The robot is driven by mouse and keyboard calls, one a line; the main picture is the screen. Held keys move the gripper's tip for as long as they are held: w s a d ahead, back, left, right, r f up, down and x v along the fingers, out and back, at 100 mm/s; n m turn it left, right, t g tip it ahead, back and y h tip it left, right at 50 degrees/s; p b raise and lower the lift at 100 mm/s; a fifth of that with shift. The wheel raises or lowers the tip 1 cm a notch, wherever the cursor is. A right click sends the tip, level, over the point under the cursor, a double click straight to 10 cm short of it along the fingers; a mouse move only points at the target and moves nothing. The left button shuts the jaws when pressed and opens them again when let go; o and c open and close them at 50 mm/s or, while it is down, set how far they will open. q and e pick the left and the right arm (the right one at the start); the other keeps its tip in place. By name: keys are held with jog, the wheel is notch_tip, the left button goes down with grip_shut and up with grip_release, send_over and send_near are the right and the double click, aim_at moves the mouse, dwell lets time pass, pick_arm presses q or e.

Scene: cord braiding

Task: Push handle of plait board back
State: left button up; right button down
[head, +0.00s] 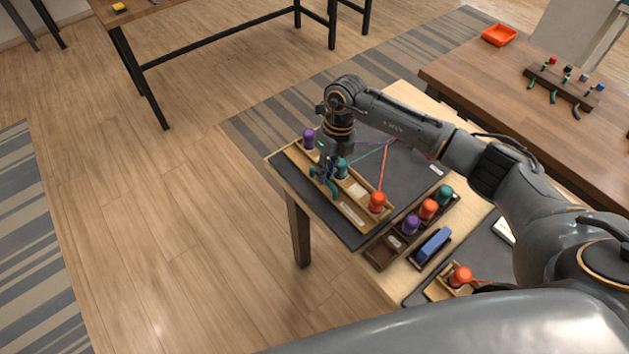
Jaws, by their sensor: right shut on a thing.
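The plait board (355,216) is a light wooden strip along the front edge of a dark mat. Purple (309,138), teal (342,168) and orange (377,202) bobbins stand on it, with cords running back to one point on the mat. My right gripper (325,184) points down at the board's left half, between the purple and teal bobbins. It is shut on the board's handle; its teal-coloured fingers and the wrist hide most of the hold. My left gripper is out of view.
A brown tray (377,252) holds purple, orange and teal bobbins to the right of the board. A blue block (433,244) lies beside it. Another orange bobbin (459,276) stands near my body. A second table with a rack (563,86) is at the right.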

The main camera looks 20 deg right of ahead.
aim_at(336, 179)
jog(key=shift+w+d, duration=0.25)
jog(key=shift+d, duration=0.25)
jog(key=shift+r, duration=0.1)
jog(key=c, duration=1.7)
grip_release()
jog(key=shift+o, duration=0.2)
jog(key=shift+d, duration=0.1)
jog(key=shift+r, duration=0.1)
notch_tip(336, 179, up, 12)
jog(key=d, duration=0.2)
jog(key=shift+w+f, duration=0.2)
jog(key=shift+w, duration=0.15)
